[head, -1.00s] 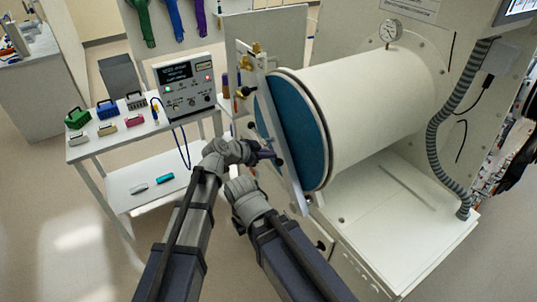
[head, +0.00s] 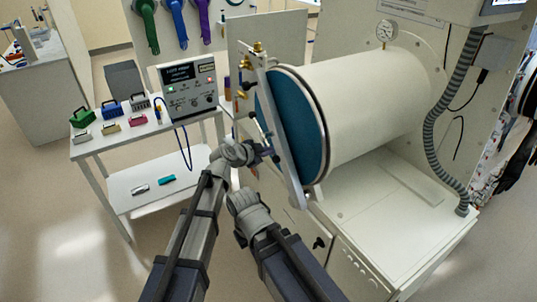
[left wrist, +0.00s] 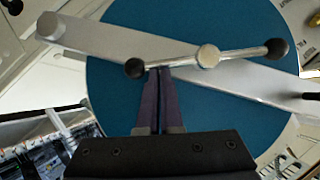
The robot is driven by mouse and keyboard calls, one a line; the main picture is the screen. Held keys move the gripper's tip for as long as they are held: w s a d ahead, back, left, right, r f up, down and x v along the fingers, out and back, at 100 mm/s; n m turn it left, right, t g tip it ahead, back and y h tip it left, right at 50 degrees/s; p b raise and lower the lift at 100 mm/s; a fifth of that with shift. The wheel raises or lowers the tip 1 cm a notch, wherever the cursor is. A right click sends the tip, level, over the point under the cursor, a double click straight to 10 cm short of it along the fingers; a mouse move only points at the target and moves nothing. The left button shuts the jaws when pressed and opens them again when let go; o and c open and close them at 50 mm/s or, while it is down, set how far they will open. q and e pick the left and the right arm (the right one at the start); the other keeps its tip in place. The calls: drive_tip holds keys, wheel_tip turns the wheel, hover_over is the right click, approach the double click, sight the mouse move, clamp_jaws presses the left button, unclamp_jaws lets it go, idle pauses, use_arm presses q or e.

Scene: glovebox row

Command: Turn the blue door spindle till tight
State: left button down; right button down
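The blue round door (head: 292,125) closes the end of a white cylinder, with a pale flat crossbar (head: 284,165) across it. In the left wrist view the spindle (left wrist: 208,57) is a silver hub and rod with a black ball at each end, in front of the crossbar (left wrist: 110,42) and blue door (left wrist: 215,110). My left gripper (left wrist: 157,72) has its dark fingers together, tips at the rod beside the left ball. I see no rod between them; contact is unclear. In the head view my left gripper (head: 268,151) is at the door's left side. My right gripper does not show.
A white cart (head: 95,150) at left holds small coloured cases and a control box (head: 187,86) with a blue cable. A white shelf (head: 385,205) lies below the cylinder. A grey hose (head: 440,120) hangs at right. Floor is clear at lower left.

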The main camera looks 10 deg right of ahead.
use_arm(q)
drive_tip(key=w+a+f+m+t+b, duration=0.2)
drive_tip(key=w+f+m+t+b, duration=0.2)
drive_tip(key=b, duration=0.7)
drive_tip(key=shift+w+a+f, duration=0.2)
drive_tip(key=shift+w+f, duration=0.95)
drive_tip(key=shift+w, duration=0.4)
drive_tip(key=shift+f, duration=0.1)
